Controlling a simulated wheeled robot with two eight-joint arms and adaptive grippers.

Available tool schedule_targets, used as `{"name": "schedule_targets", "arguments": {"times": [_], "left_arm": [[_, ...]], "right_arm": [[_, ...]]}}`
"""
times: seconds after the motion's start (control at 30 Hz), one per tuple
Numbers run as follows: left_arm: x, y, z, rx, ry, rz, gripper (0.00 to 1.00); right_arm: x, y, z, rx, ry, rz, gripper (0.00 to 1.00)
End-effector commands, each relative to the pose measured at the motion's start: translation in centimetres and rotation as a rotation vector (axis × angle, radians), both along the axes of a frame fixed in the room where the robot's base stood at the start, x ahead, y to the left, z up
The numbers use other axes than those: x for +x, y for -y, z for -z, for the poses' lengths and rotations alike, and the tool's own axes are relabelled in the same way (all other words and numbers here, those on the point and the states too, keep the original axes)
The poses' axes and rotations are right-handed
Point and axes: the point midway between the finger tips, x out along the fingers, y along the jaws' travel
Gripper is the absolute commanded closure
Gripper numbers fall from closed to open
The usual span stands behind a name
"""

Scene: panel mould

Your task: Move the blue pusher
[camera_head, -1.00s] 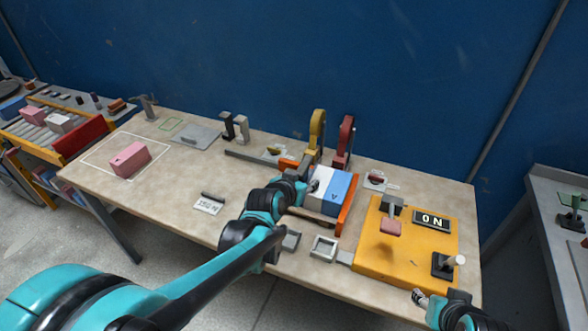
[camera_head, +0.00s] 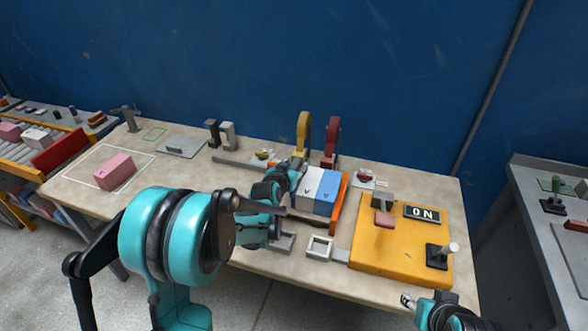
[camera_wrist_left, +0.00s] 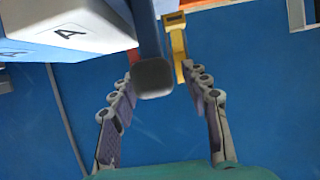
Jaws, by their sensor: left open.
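My left gripper (camera_head: 298,166) is at the back left corner of a white block (camera_head: 308,181), which stands beside a blue block (camera_head: 328,190) with a letter on its front. In the left wrist view the left gripper (camera_wrist_left: 160,82) is open. A blue-grey bar (camera_wrist_left: 151,40) with a rounded dark end reaches between its fingers, with space on both sides; it may be the blue pusher. I cannot pick out this bar in the head view, where the gripper and blocks cover that spot. My right gripper (camera_head: 407,300) is at the front right, its jaws too small to judge.
An orange rail (camera_head: 341,202) runs along the blocks' right side. A yellow clamp (camera_head: 303,135) and a red clamp (camera_head: 331,142) stand behind them. A yellow panel (camera_head: 370,250) with an ON sign (camera_head: 422,214) is at right. A pink block (camera_head: 115,172) lies at left.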

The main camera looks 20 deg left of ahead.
Motion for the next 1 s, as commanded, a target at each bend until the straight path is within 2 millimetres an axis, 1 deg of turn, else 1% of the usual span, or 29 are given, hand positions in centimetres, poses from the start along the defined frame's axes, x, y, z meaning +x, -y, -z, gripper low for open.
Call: {"name": "schedule_targets", "arguments": {"times": [0.27,0.3,0.37,0.4,0.47,0.67,0.77,0.87,0.97,1.0], "left_arm": [[0.3,0.0,0.1,0.000,0.000,0.000,0.53],[0.3,0.0,0.1,0.000,0.000,0.000,0.59],[0.3,0.0,0.1,0.000,0.000,0.000,0.75],[0.3,0.0,0.1,0.000,0.000,0.000,0.85],[0.3,0.0,0.1,0.000,0.000,0.000,1.00],[0.2,-0.1,0.1,0.000,-0.001,-0.001,1.00],[0.3,-0.7,0.1,0.000,-0.001,-0.002,1.00],[0.3,-2.0,0.1,0.000,-0.002,-0.003,1.00],[0.4,-4.2,0.1,-0.002,-0.001,-0.006,1.00],[0.4,-5.2,0.1,-0.001,-0.002,-0.006,1.00]], "right_arm": [[0.0,0.0,0.0,0.000,0.000,0.000,0.53],[0.0,0.0,0.0,0.000,0.000,0.000,0.53],[0.0,0.0,0.0,0.000,0.000,0.000,0.53],[0.0,0.0,0.0,0.000,0.000,0.000,0.53],[0.0,0.0,0.0,0.000,0.000,0.000,0.53],[0.0,0.0,0.0,0.000,0.000,0.000,0.53],[0.0,0.0,0.1,0.000,0.000,0.000,0.53],[0.0,0.0,0.1,0.000,0.000,0.000,0.53],[0.0,0.0,0.1,0.000,0.000,0.000,0.53],[0.0,0.0,0.1,0.000,0.000,0.000,0.53]]}}
